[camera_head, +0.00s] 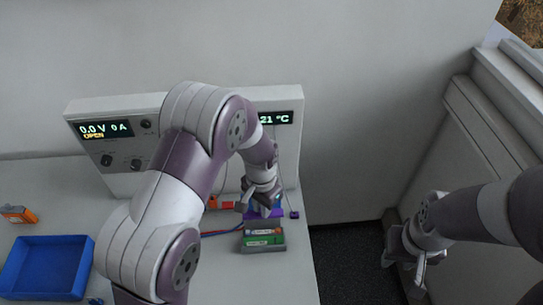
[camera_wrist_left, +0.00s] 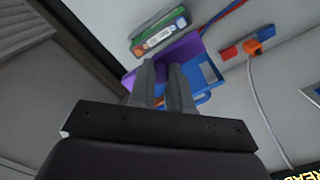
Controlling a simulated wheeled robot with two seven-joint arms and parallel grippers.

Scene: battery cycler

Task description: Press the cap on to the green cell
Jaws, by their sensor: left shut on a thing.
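The green cell (camera_head: 264,239) lies in a grey holder on the bench; it also shows in the left wrist view (camera_wrist_left: 163,37). My left gripper (camera_head: 262,207) is just behind the cell in the head view, with its fingers close together. In the left wrist view its fingertips (camera_wrist_left: 163,72) are at a purple piece (camera_wrist_left: 178,52), which may be the cap, and the fingers hide part of it. A blue piece (camera_wrist_left: 203,76) lies beside them. My right gripper (camera_head: 412,268) hangs off the bench at the right, open and empty.
A blue tray (camera_head: 45,267) and an orange block (camera_head: 18,214) are at the left. The cycler panel (camera_head: 118,170) stands behind. Red and blue wires (camera_head: 222,232) run left of the cell. A small purple block (camera_head: 294,214) sits near the bench's right edge.

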